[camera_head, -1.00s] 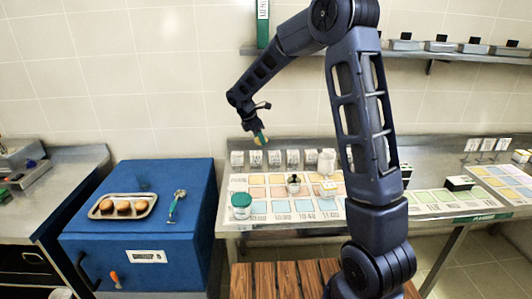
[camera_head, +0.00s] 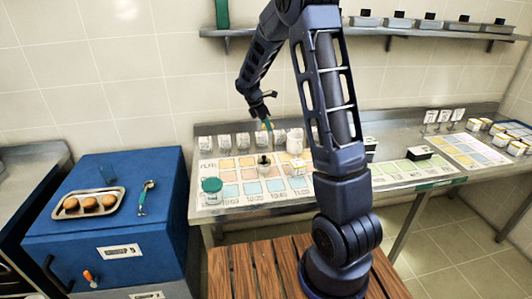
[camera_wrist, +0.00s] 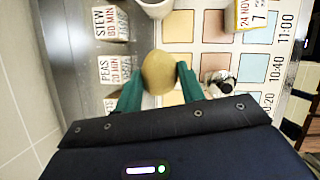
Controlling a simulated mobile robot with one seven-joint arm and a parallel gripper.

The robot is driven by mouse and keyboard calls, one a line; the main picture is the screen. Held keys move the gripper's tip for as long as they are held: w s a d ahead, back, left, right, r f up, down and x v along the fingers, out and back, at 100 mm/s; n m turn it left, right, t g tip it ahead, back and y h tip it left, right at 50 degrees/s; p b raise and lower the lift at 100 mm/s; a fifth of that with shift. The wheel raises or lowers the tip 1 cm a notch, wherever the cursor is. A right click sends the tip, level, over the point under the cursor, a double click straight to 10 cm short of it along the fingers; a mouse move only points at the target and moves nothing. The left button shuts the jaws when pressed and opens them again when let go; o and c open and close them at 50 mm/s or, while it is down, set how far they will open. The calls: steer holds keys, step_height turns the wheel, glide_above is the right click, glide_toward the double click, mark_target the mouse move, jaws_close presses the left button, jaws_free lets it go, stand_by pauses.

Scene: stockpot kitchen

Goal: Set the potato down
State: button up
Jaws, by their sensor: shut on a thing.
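The potato (camera_wrist: 158,72) is a yellow-brown oval in the wrist view, between the two green fingers of my gripper (camera_wrist: 158,84). My gripper is shut on it and holds it above the counter, close to the printed sheet of coloured squares (camera_wrist: 180,58). In the head view my gripper (camera_head: 268,125) hangs over the back part of the counter, near the row of label blocks; the potato is too small there to make out clearly.
Label blocks (camera_wrist: 111,70) line the back, beside a white cup (camera_wrist: 156,7). A small dark-topped jar (camera_wrist: 220,84) and a date block (camera_wrist: 250,15) stand on the sheet. A green-lidded jar (camera_head: 211,190) is front left. A tray of round brown items (camera_head: 66,214) sits on the blue cabinet.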

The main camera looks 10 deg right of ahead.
mark_target(268, 156)
step_height(268, 156, down, 14)
steer(key=shift+f, duration=0.25)
stand_by(0.3)
steer(key=shift+f, duration=0.1)
steer(key=o, duration=1)
